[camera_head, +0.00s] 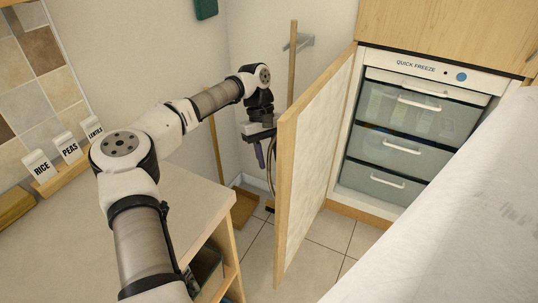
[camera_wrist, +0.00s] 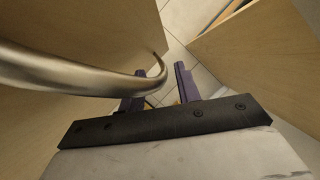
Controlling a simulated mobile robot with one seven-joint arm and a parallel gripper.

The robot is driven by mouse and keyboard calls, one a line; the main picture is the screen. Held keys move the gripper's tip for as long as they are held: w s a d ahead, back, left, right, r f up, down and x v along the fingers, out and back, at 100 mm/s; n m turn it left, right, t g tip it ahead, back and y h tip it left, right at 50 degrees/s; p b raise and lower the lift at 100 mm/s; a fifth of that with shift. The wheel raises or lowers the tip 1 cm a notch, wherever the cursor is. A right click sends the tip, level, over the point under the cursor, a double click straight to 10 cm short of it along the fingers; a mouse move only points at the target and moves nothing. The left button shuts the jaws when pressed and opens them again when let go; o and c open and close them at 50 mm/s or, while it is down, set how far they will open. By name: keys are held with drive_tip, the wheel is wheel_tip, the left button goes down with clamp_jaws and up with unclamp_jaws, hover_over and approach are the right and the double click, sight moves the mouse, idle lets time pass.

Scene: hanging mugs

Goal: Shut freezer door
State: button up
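The freezer door (camera_head: 312,140) stands open, swung out from the freezer (camera_head: 415,115). Its pale inner face shows in the head view. My gripper (camera_head: 265,155) is on the door's outer side, partly hidden by the door's edge. In the wrist view my gripper (camera_wrist: 160,92) has its two purple fingers apart, with floor tiles visible between them. A curved metal handle (camera_wrist: 70,75) runs in from the left on a wooden panel (camera_wrist: 80,25). Its end lies near the left finger. I cannot tell whether it touches the finger.
A counter (camera_head: 150,230) with open shelves is at the lower left, with RICE, PEAS and LENTILS labels (camera_head: 68,150) by the wall. A white surface (camera_head: 460,220) fills the lower right. Tiled floor (camera_head: 320,240) shows below the door. Another wooden panel (camera_wrist: 260,60) is at right in the wrist view.

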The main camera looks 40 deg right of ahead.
drive_tip(key=shift+f, duration=0.15)
clamp_jaws()
drive_tip(key=shift+s, duration=0.1)
